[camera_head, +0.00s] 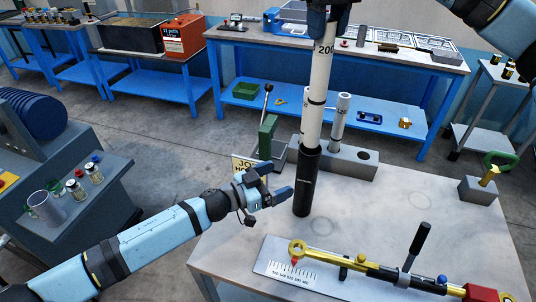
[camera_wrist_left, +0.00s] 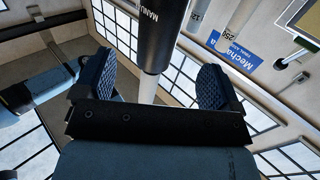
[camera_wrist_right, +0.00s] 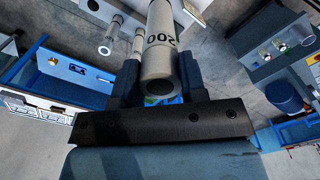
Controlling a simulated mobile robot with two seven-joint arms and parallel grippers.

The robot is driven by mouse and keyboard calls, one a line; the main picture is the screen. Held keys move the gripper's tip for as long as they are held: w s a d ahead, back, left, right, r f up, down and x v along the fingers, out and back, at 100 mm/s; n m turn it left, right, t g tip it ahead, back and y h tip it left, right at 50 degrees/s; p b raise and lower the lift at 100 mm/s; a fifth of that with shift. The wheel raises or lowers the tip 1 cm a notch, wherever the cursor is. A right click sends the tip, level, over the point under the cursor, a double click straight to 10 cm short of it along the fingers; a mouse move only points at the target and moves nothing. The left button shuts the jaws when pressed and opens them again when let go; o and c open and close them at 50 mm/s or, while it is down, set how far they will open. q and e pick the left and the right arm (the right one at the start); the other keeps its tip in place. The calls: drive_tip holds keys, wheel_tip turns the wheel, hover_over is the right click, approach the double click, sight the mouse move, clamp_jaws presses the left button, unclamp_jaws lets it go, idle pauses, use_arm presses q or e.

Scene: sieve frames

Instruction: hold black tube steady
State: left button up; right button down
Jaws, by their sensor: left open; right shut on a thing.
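The black tube (camera_head: 305,185) stands upright on the grey table, with the lower end of a long white tube marked 200 (camera_head: 318,85) at its top. How deep the white tube sits inside is hidden. My left gripper (camera_head: 278,181) is open just left of the black tube. In the left wrist view the black tube (camera_wrist_left: 166,35) shows ahead between the spread fingers (camera_wrist_left: 155,80), not gripped. My right gripper (camera_head: 328,8) is shut on the white tube near its upper end. The right wrist view shows the white tube (camera_wrist_right: 160,55) between the fingers (camera_wrist_right: 160,80).
A grey block (camera_head: 350,162) with a hole and another white tube (camera_head: 341,115) stands behind the black tube. A lever device (camera_head: 267,138) and a yellow sign (camera_head: 246,167) are behind my left gripper. A gold-and-black tool on a scale plate (camera_head: 275,262) lies in front.

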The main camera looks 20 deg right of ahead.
sight(299, 170)
use_arm(q)
drive_tip(key=d, duration=0.3)
drive_tip(key=w+d, duration=0.1)
drive_tip(key=d, duration=0.5)
drive_tip(key=shift+w+d, duration=0.35)
drive_tip(key=shift+d, duration=0.05)
drive_tip(key=c, duration=1.1)
drive_tip(key=c, duration=0.5)
drive_tip(key=shift+c, duration=0.2)
